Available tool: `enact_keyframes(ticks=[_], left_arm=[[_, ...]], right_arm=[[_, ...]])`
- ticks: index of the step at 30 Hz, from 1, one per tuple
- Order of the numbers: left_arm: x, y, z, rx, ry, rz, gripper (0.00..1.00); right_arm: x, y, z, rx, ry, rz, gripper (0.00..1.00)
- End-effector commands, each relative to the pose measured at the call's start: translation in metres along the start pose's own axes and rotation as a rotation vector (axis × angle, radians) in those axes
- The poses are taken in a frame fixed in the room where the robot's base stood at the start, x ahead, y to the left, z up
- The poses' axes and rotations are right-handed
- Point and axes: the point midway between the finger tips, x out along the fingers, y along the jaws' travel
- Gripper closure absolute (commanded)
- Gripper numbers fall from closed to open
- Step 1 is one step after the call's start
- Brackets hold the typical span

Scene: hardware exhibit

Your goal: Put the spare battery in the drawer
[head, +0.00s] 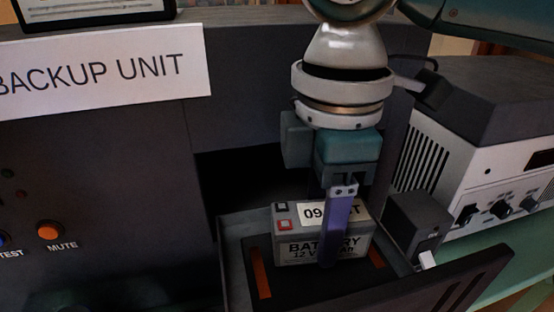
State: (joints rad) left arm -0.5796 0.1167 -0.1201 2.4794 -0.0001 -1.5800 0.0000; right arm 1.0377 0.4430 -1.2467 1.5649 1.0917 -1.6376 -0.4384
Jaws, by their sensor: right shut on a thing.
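The other finger is hidden. Whether the battery touches the drawer floor is hard to tell. My left gripper is not in view.
The "BACKUP UNIT" cabinet (105,190) with a MUTE button (50,231) stands at left. A white device with knobs (490,190) stands at right on a green surface. A small dark box (414,222) is close to the drawer's right side. The drawer front (440,285) sticks out toward me.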

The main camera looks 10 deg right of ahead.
Motion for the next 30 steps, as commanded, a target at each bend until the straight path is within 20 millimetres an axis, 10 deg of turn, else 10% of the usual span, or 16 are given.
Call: enact_keyframes(ticks=[30], left_arm=[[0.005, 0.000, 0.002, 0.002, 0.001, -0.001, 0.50]], right_arm=[[0.014, 0.001, -0.001, 0.000, 0.002, 0.002, 1.00]])
